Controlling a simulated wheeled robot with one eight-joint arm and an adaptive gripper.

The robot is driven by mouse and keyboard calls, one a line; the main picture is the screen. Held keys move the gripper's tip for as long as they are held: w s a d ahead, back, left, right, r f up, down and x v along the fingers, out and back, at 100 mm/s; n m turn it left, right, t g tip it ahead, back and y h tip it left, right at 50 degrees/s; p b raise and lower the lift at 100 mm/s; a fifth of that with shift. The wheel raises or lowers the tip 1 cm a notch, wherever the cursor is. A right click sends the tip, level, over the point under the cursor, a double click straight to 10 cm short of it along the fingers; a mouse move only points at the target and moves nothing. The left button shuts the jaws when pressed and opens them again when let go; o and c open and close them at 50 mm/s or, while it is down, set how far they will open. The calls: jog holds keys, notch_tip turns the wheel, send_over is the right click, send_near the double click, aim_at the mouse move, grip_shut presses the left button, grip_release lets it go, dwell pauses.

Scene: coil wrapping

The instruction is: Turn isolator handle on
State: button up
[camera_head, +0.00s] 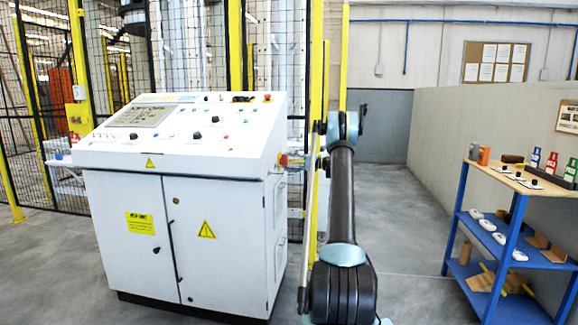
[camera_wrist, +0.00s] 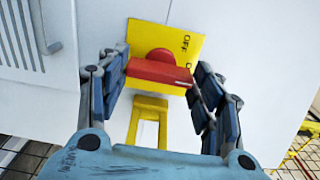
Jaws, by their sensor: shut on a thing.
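The isolator handle (camera_wrist: 158,72) is a red bar with a round red hub, set on a yellow plate (camera_wrist: 143,36) marked OFF. The plate is on the white side of the control cabinet (camera_head: 225,240). The isolator (camera_head: 283,160) shows small in the head view at the cabinet's right side. In the wrist view my gripper (camera_wrist: 160,75) has one dark padded finger at each end of the red bar and is shut on it. The bar lies nearly level across the picture. A yellow loop (camera_wrist: 150,103) sits below it.
A sloped control panel (camera_head: 180,125) tops the cabinet, with yellow-framed mesh fencing (camera_head: 110,75) behind it. A blue shelf cart (camera_head: 510,225) with tools stands at the right. The grey floor (camera_head: 415,215) between cabinet and cart is clear apart from my arm.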

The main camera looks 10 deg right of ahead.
jog(key=shift+d+f, duration=0.1)
jog(key=shift+d, duration=0.05)
jog(key=o, duration=0.8)
jog(key=v, duration=1.2)
